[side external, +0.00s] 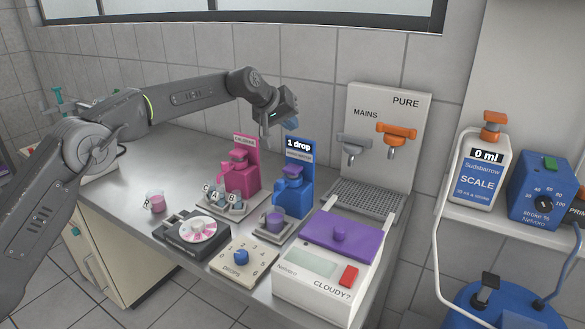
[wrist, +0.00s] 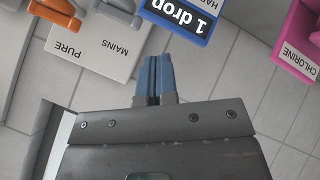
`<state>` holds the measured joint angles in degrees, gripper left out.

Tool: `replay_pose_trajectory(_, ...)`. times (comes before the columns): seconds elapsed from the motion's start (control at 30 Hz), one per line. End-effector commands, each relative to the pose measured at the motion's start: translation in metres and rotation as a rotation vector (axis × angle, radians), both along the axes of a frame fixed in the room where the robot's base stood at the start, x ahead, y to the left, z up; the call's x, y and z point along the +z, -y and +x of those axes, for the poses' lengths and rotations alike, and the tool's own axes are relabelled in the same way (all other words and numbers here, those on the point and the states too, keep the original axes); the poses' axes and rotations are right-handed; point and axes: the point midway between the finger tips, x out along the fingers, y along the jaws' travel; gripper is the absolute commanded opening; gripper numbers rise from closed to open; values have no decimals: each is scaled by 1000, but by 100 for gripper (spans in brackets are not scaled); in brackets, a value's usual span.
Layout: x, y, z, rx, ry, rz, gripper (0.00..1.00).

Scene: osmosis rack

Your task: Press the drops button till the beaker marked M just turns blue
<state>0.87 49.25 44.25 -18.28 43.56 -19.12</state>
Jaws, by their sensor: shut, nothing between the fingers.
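The display also shows upside down in the wrist view (wrist: 185,15). A beaker of purple liquid (side external: 275,222) stands on a small tray in front of the dispenser; I cannot read an M on it. My gripper (side external: 291,123) is above the dispenser, apart from its button. Its blue fingers are shut and empty in the wrist view (wrist: 156,62).
The pink chlorine dispenser (side external: 241,178) stands left, with small lettered beakers before it. A separate beaker of pink liquid (side external: 156,202) is farther left. MAINS and PURE taps (side external: 396,135) are behind.

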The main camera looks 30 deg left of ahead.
Motion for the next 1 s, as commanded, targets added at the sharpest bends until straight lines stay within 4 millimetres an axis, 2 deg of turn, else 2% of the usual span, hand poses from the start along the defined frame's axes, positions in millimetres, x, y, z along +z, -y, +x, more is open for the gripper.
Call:
replay_pose_trajectory(0.47, -6, 0, 1, 1, 0, -1, 0)
replay_pose_trajectory(1.0, -74, 0, 0, 0, -1, -1, 0)
